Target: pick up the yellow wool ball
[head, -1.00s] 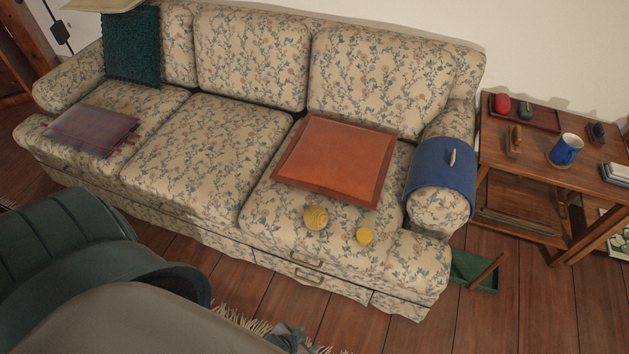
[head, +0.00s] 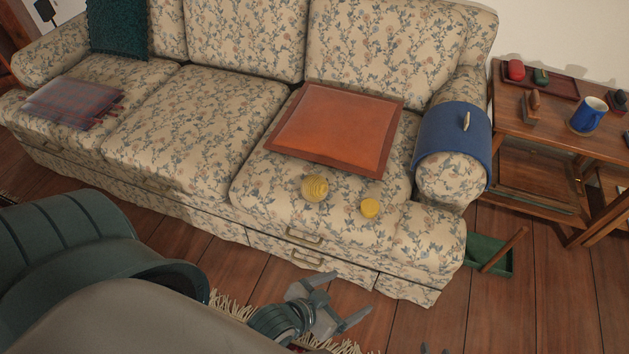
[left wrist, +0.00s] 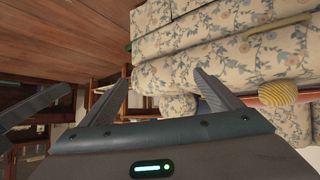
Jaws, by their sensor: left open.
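The yellow wool ball (head: 315,188) lies on the front part of the right sofa cushion, just in front of the orange cushion. It also shows at the right side of the left wrist view (left wrist: 277,92). A smaller yellow object (head: 370,208) sits to its right. My left gripper (head: 349,294) is open and empty, in front of the sofa near its drawer front, below the ball in the picture and apart from it. Only small dark tips of my right gripper (head: 433,349) show at the bottom edge; its jaws cannot be judged.
The floral sofa (head: 190,130) carries an orange cushion (head: 335,128) behind the ball and a blue cover (head: 450,140) on its right arm. Drawer handles (head: 304,235) jut from its front. A green tray (head: 485,256) lies on the floor beside a wooden side table (head: 510,105).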

